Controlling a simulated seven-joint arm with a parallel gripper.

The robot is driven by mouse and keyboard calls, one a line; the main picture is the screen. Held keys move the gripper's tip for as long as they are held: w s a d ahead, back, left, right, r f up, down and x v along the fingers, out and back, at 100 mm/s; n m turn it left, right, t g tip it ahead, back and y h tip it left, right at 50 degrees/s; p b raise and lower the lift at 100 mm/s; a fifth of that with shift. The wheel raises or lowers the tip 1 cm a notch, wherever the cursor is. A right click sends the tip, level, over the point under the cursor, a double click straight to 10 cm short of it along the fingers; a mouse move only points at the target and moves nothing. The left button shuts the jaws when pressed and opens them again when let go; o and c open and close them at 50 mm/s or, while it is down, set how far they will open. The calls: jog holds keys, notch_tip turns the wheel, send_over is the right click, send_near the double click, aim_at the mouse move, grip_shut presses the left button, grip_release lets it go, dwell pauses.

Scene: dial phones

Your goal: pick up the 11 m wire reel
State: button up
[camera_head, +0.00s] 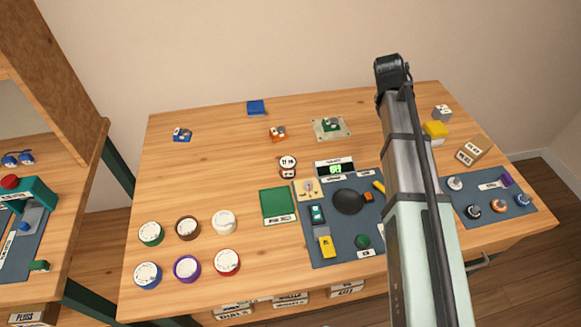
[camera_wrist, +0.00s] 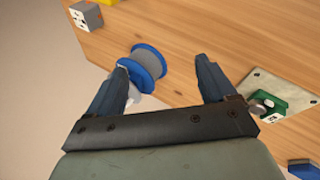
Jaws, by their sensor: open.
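A wire reel with blue flanges and a grey winding (camera_wrist: 146,64) shows in the wrist view, on the wooden table near the left finger. That finger's tip overlaps the reel's left edge in the picture; I cannot tell whether they touch. My gripper (camera_wrist: 163,64) is open, its fingers spread, with nothing held between them. The reel's lower part is partly hidden by the left finger, and no length marking on it is readable. In the head view my arm rises across the right of the table, and I cannot make out this reel or the fingertips there.
A metal plate with a green part (camera_wrist: 266,103) lies right of the gripper; it also shows in the head view (camera_head: 318,134). A grey socket box (camera_wrist: 86,15) is at upper left. Several round, labelled pieces stand front left, including a red-rimmed one (camera_head: 228,263). The table's back left is mostly clear.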

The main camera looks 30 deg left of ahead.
jog(key=s+a+r+n+g+y, duration=0.1)
jog(key=s+a+r+n+g, duration=0.15)
jog(key=s+a, duration=1.2)
jog(key=r+n+g, duration=0.1)
jog(key=n+g, duration=0.3)
send_over(288, 162)
jog(key=f, duration=0.8)
jog(key=shift+a+f, duration=0.15)
jog(key=shift+a, duration=0.15)
jog(key=shift+d+f, duration=0.15)
jog(key=shift+f, duration=1.15)
jog(key=shift+d+f, duration=0.1)
jog(key=shift+f, duration=1.2)
jog(key=c, duration=1.2)
